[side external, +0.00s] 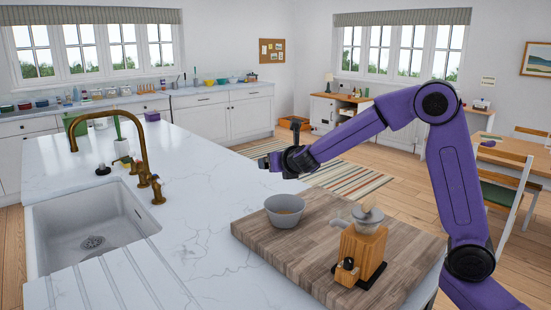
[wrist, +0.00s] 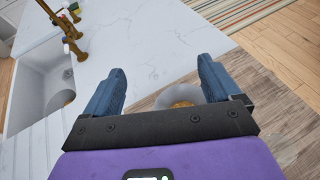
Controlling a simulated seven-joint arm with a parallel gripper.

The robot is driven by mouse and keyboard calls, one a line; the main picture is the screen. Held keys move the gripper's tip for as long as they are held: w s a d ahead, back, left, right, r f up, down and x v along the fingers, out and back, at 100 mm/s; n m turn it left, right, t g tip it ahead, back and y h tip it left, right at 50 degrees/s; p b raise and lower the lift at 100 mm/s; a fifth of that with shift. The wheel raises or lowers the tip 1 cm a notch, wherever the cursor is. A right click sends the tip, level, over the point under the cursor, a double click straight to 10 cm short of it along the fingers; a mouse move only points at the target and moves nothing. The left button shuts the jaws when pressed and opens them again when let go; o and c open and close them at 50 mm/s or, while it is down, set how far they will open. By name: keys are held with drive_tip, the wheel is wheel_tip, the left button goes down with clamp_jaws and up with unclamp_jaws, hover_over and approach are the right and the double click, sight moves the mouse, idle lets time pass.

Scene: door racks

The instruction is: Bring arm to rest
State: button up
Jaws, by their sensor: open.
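My gripper (side external: 277,161) is raised in the air above the marble island counter (side external: 198,180), behind and above the grey bowl as seen in the side view. In the wrist view its two blue fingers (wrist: 158,84) stand wide apart with nothing between them. My purple arm reaches in from the right. The grey bowl (side external: 285,209) sits on the wooden board (side external: 320,235). In the wrist view the bowl (wrist: 183,97) shows partly behind the gripper, with something brownish inside.
A wooden grinder-like device (side external: 359,252) with a small glass-like top stands on the board's right part. A sink (side external: 95,230) and brass tap (side external: 146,165) are at the left. A purple box (side external: 152,116) stands at the counter's far end. The counter's middle is clear.

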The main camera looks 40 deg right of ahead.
drive_tip(key=s+a+f+m+g+y, duration=0.2)
drive_tip(key=s+m, duration=0.4)
drive_tip(key=s, duration=0.8)
drive_tip(key=s+a+f+m+g+y, duration=0.2)
drive_tip(key=s+m+g, duration=0.4)
drive_tip(key=s, duration=0.9)
drive_tip(key=s+a+f+m+g+y, duration=0.1)
drive_tip(key=s+a+f+m+g, duration=0.3)
drive_tip(key=s, duration=1.1)
drive_tip(key=f+m, duration=0.1)
drive_tip(key=m, duration=0.1)
drive_tip(key=shift+f+m+y, duration=0.3)
drive_tip(key=shift+f+y, duration=0.1)
drive_tip(key=shift+s+a, duration=0.1)
